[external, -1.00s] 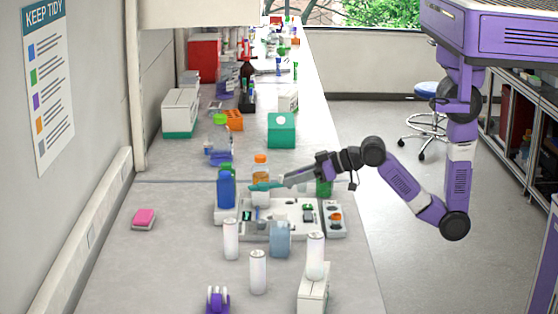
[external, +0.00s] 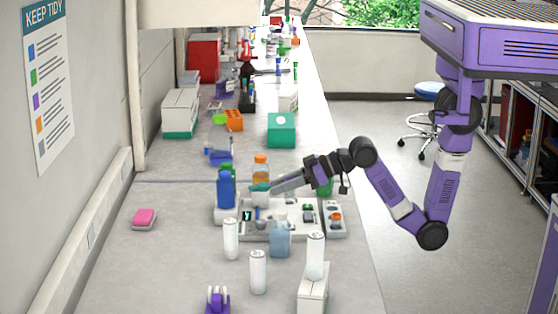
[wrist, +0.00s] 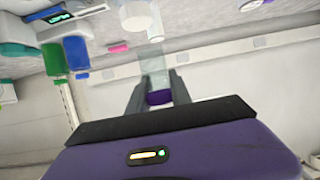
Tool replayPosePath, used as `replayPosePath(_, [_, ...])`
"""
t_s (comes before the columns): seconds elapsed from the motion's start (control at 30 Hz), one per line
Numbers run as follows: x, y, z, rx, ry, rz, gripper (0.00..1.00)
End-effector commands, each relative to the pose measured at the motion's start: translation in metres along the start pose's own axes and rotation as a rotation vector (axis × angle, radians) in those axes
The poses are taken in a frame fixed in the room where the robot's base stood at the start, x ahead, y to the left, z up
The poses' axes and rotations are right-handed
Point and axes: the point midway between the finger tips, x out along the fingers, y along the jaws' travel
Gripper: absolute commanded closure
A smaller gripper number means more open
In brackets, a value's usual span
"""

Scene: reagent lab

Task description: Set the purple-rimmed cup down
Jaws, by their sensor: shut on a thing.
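My gripper (wrist: 155,93) is shut on the purple-rimmed cup (wrist: 158,97) in the wrist view. The purple band sits between the fingertips, and the clear, see-through body (wrist: 152,62) extends away from them. In the external view my gripper (external: 274,187) is above the white tray-like equipment in the middle of the bench. The cup cannot be made out clearly there, and its gap to the surface cannot be told.
A blue bottle (external: 226,192) and an orange bottle (external: 261,167) stand close to my gripper. Several white cylinders (external: 258,272) and a pale blue bottle (external: 280,240) stand in front. A pink block (external: 144,218) lies at left, with bare bench (external: 175,255) around it.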

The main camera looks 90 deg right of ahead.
Motion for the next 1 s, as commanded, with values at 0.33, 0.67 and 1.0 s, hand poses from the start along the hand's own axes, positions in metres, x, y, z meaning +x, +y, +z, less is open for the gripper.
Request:
replayPosePath(0.33, [0.073, -0.070, -0.064, -0.049, 0.004, -0.118, 1.00])
replayPosePath(0.67, [0.121, -0.108, -0.076, -0.074, -0.005, -0.178, 1.00])
replayPosePath(1.0, [0.146, -0.109, -0.013, -0.075, -0.007, -0.181, 1.00])
